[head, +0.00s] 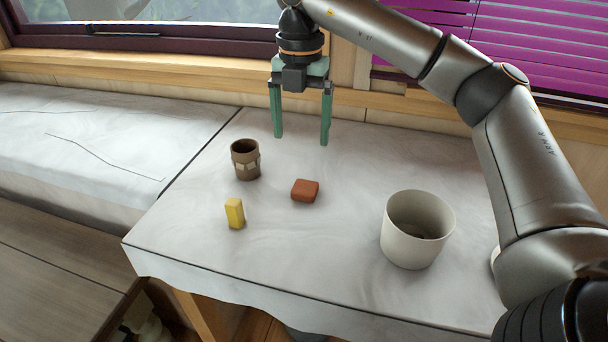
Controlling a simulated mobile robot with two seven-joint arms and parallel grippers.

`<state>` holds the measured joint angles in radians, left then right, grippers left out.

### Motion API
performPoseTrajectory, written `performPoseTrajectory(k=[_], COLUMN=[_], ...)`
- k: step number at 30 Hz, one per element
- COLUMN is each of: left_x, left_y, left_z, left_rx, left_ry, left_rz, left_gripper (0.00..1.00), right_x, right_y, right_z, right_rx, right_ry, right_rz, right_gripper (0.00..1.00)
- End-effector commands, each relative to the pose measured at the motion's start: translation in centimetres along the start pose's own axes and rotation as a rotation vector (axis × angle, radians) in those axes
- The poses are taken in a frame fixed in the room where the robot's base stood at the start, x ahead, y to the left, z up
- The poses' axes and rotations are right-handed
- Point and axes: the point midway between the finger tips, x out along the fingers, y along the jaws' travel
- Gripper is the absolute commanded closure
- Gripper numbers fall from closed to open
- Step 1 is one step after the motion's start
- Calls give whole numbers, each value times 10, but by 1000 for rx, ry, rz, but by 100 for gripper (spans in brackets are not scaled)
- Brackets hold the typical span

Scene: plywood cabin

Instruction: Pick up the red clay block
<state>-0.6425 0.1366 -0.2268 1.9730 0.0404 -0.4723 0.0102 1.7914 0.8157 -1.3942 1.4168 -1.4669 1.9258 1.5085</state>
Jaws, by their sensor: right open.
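The red clay block (305,191) lies on the pale marbled table (300,262), near the middle of its top. It is a small rounded brick shape and nothing covers it. My right gripper (301,140) has green fingers pointing down, spread apart with nothing between them. It hangs above the table, higher in the picture than the block and apart from it. My left gripper does not show.
A brown cup (245,161) and an upright yellow block (235,213) stand left of the red block. A wide off-white pot (412,245) stands to the right, beside my arm. A window (150,22) and purple blinds (545,45) are behind the table.

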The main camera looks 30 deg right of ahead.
Motion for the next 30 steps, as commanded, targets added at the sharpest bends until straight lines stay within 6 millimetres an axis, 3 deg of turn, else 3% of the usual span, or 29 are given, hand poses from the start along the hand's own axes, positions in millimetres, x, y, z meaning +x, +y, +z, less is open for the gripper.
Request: performPoseTrajectory(k=[12, 17, 25, 30], left_x=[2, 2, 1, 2], left_y=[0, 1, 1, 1], left_z=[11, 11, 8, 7], left_rx=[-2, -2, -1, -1], left_ry=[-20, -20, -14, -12], left_rz=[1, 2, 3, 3], left_gripper=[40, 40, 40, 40], right_x=[65, 75, 113, 124], right_y=[-1, -1, -7, -7], right_z=[0, 0, 3, 3], right_rx=[-2, -1, -1, -2], right_ry=[1, 1, 1, 1], right_rz=[-2, 0, -2, 0], right_gripper=[10, 10, 10, 10])
